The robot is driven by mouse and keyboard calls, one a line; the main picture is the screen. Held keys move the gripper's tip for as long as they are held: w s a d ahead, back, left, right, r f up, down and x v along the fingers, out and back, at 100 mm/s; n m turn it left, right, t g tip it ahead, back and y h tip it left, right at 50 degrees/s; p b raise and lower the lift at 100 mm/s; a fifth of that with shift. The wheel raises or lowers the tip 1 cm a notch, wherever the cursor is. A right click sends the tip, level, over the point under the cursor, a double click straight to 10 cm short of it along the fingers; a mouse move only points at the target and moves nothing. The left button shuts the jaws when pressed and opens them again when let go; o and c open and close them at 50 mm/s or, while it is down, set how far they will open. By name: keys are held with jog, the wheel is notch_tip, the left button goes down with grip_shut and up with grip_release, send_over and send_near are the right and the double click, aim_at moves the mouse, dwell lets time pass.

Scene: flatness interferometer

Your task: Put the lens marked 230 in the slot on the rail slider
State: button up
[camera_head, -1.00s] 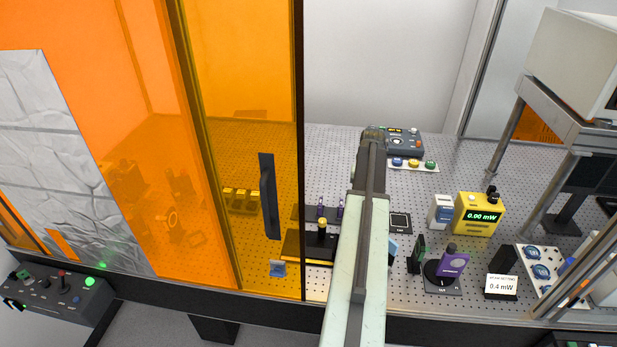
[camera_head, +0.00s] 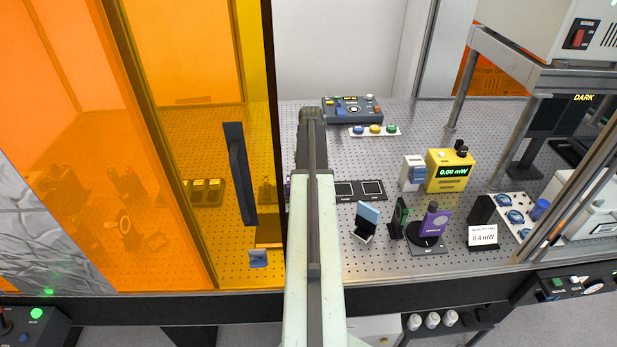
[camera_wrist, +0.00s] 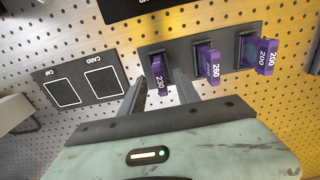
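The lens marked 230 (camera_wrist: 158,76) is a purple-framed piece standing in the left slot of a dark three-slot holder (camera_wrist: 181,46) in the wrist view. Lenses marked 260 (camera_wrist: 209,64) and 200 (camera_wrist: 258,54) stand to its right. My gripper (camera_wrist: 161,82) is open, with one finger on each side of the 230 lens in the picture; I cannot tell whether they touch it. In the head view my arm hides the gripper and the holder. I cannot make out the rail slider in either current view.
A dark pad with CAP and CARD squares (camera_wrist: 81,88) lies left of the holder; it also shows in the head view (camera_head: 348,198). The orange door (camera_head: 200,100) stands left of my arm. A blue plate (camera_head: 367,212), a purple mount (camera_head: 435,222) and a yellow meter (camera_head: 450,172) stand right.

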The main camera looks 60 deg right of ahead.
jog(key=shift+f+b, duration=0.35)
jog(key=shift+f, duration=0.6)
jog(key=shift+r, duration=0.1)
grip_shut()
jog(key=shift+r, duration=0.15)
jog(key=shift+r+p, duration=3.05)
jog(key=shift+p, duration=0.25)
